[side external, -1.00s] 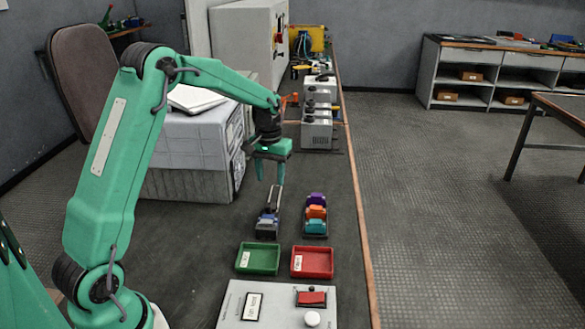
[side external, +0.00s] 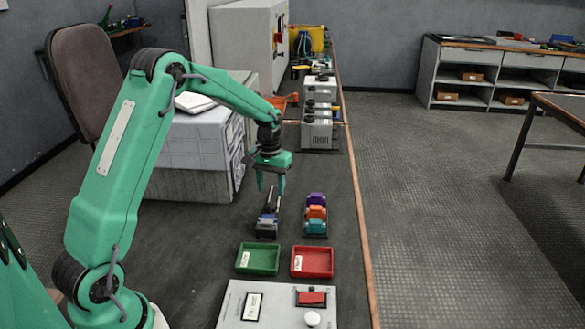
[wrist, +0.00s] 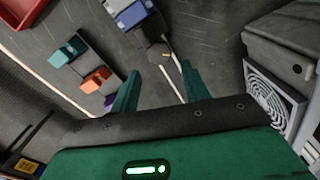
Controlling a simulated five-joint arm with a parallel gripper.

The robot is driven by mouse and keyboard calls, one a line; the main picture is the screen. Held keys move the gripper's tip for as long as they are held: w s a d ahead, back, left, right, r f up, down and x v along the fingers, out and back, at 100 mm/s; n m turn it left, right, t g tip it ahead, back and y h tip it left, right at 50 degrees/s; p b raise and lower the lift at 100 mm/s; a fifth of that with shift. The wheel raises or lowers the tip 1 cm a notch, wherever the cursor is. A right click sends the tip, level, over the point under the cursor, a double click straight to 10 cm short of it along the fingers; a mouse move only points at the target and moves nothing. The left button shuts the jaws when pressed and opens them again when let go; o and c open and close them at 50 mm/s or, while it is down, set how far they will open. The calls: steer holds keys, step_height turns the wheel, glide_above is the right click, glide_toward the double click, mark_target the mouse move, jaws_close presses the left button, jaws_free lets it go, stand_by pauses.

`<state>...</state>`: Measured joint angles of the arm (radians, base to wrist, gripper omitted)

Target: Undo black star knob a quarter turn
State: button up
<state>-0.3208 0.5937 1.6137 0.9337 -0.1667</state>
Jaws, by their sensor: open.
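Several grey boxes (side external: 317,133) stand in a row farther back on the bench. Small dark knobs (side external: 311,104) show on them, too small to tell which is the black star knob. My gripper (side external: 271,188) is open and points down, well in front of these boxes. It is above the near row of small blocks, by a grey and blue piece (side external: 266,226). In the wrist view, its two green fingers (wrist: 160,83) stand apart with nothing held between them. Thin pale rods and a small dark part (wrist: 155,55) lie beyond them; I cannot tell whether that part is a knob.
Purple, orange and teal blocks (side external: 316,213) stand to the right. A green tray (side external: 244,270) and a red tray (side external: 328,274) lie nearer the camera, with a switch panel (side external: 270,310) in front. A grey cabinet with a vent (side external: 190,180) borders the left. The bench's right strip is clear.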

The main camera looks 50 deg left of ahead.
steer(key=shift+f, duration=2.65)
steer(key=c, duration=0.8)
steer(key=shift+c, duration=0.2)
steer(key=shift+n, duration=0.9)
